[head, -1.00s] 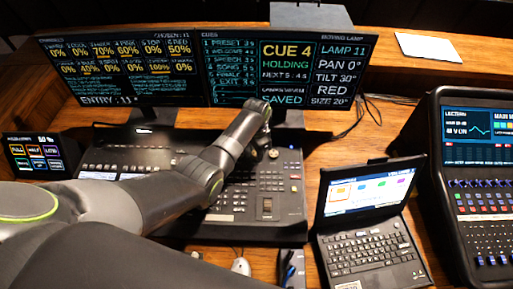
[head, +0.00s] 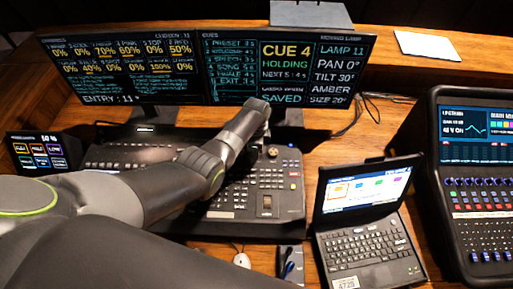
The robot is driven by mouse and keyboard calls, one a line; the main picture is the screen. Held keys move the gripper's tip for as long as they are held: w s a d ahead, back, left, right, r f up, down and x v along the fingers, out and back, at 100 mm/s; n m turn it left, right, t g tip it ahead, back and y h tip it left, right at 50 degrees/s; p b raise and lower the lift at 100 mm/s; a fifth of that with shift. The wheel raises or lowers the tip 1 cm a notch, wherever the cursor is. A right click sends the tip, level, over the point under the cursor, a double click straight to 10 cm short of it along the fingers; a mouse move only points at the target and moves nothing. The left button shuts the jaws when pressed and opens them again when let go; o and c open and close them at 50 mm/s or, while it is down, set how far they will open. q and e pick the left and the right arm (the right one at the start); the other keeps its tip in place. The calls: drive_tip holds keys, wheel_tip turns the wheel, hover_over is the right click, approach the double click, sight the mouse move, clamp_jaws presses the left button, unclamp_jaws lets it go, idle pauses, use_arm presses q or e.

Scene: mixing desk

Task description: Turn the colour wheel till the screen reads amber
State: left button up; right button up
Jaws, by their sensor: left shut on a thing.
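The lamp panel of the right-hand screen (head: 335,70) reads LAMP 11, PAN 0°, TILT 30°, AMBER, SIZE 20°. My left arm reaches across the lighting console (head: 245,205) from the left. My left gripper (head: 267,141) points down at the console's upper right part and is shut on a small control there, the colour wheel by its place and the screen's reading. The wheel is mostly hidden by the gripper and wrist, so its marks cannot be read. A small round knob (head: 272,153) shows just beside the fingertips. My right gripper is not in view.
An open laptop (head: 365,245) stands right of the console, and a fader mixer (head: 485,215) stands at the far right. A small touch panel (head: 38,152) is at the left. A mouse (head: 242,260) lies in front. White paper (head: 427,46) lies on the back ledge.

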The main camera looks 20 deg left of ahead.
use_arm(q)
drive_tip(key=shift+r, duration=0.1)
idle(0.3)
drive_tip(key=o, duration=1)
wheel_tip(320, 180, up, 17)
drive_tip(key=shift+r+b, duration=0.15)
drive_tip(key=shift+b, duration=0.95)
